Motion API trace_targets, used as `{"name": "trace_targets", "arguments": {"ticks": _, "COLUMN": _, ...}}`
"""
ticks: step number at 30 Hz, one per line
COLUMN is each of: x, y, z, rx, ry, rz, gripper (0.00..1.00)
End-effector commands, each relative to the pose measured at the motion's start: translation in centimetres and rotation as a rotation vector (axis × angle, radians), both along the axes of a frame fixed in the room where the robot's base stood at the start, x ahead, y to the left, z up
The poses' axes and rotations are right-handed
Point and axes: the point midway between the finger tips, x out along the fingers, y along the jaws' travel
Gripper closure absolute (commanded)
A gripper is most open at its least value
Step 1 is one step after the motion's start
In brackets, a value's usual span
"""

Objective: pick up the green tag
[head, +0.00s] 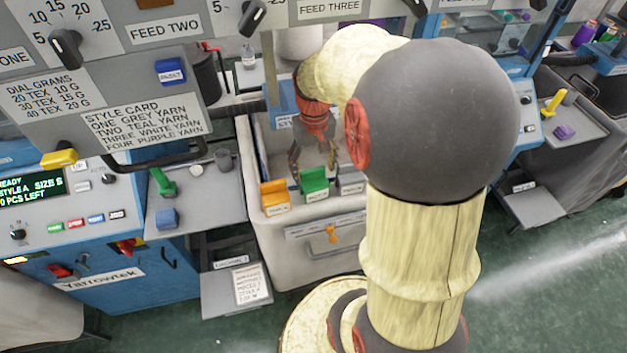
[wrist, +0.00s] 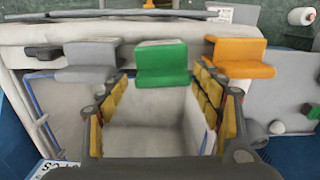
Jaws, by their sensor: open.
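The green tag (head: 314,181) hangs on the near edge of a pale bin, between an orange tag (head: 275,196) and a grey tag (head: 352,181). In the wrist view the green tag (wrist: 161,64) is at the upper middle, with the grey tag (wrist: 92,60) to its left and the orange tag (wrist: 238,57) to its right. My gripper (head: 313,170) is open and empty, just behind the green tag in the head view. In the wrist view its yellow-padded fingers (wrist: 160,115) are spread to either side, and the green tag lies beyond and between them.
A side shelf (head: 205,190) holds a green object (head: 162,182) and a blue block (head: 167,219). A grey control panel (head: 105,85) overhangs at the left. My arm hides the right of the bin.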

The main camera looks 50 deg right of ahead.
Motion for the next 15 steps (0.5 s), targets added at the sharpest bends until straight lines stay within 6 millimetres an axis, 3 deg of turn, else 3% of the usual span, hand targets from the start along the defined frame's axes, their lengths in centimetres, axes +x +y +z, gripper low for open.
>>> {"name": "trace_targets", "arguments": {"ticks": 2, "x": 0.6, "y": -0.4, "z": 0.5, "rx": -0.008, "ry": -0.011, "rz": 0.016, "gripper": 0.34}}
{"name": "trace_targets", "arguments": {"ticks": 15, "x": 0.5, "y": 0.0, "z": -3.4, "rx": -0.003, "ry": -0.004, "rz": 0.032, "gripper": 0.34}}
